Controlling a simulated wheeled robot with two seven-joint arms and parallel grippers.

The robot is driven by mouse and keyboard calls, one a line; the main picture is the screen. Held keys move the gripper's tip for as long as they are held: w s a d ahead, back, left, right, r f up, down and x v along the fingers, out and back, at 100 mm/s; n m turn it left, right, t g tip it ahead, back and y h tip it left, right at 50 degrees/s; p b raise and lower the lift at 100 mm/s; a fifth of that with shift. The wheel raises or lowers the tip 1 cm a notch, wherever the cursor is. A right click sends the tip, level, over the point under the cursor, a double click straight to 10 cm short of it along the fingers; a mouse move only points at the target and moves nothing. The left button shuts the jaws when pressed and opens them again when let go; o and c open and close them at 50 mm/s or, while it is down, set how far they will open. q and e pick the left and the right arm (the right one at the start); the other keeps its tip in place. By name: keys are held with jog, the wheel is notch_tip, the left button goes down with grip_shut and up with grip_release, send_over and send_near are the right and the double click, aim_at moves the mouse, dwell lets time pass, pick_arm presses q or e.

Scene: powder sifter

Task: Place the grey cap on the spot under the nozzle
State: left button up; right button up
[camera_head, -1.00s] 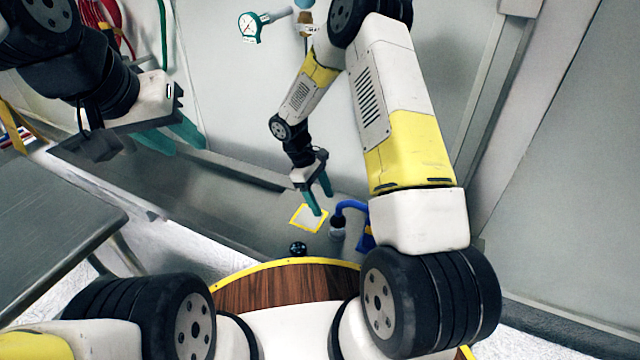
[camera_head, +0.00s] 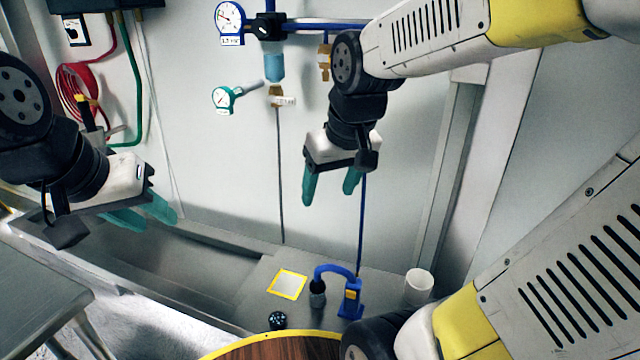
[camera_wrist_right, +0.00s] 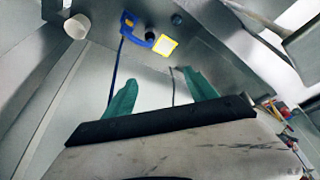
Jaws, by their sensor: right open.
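A light grey-white cup (camera_head: 418,285) stands upright at the right of the grey counter; it may be the task's cap. It also shows in the right wrist view (camera_wrist_right: 77,27). A blue arched nozzle (camera_head: 338,273) has a dark grey cylindrical piece (camera_head: 317,295) below its left end. A yellow-framed pale square (camera_head: 287,285) lies left of it; I cannot tell which place is the spot. My right gripper (camera_head: 328,195) is open and empty, well above the counter and fingers down; its fingers are apart in the wrist view (camera_wrist_right: 160,93). My left gripper (camera_head: 146,216) is open and empty at the left.
A small black round knob (camera_head: 277,320) sits at the counter's front. Gauges (camera_head: 229,22) and pipes hang on the back wall. A sunken basin (camera_head: 175,265) lies left of the counter. A metal table (camera_head: 40,295) stands at the left.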

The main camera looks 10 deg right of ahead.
jog(key=s, duration=0.1)
jog(key=s+r+m+t, duration=0.1)
jog(key=s, duration=0.1)
jog(key=s+r+t+y, duration=0.1)
jog(key=s, duration=0.1)
jog(key=shift+a+r+m, duration=0.2)
jog(key=shift+a+m, duration=0.05)
jog(key=shift+m, duration=0.05)
dwell(0.9)
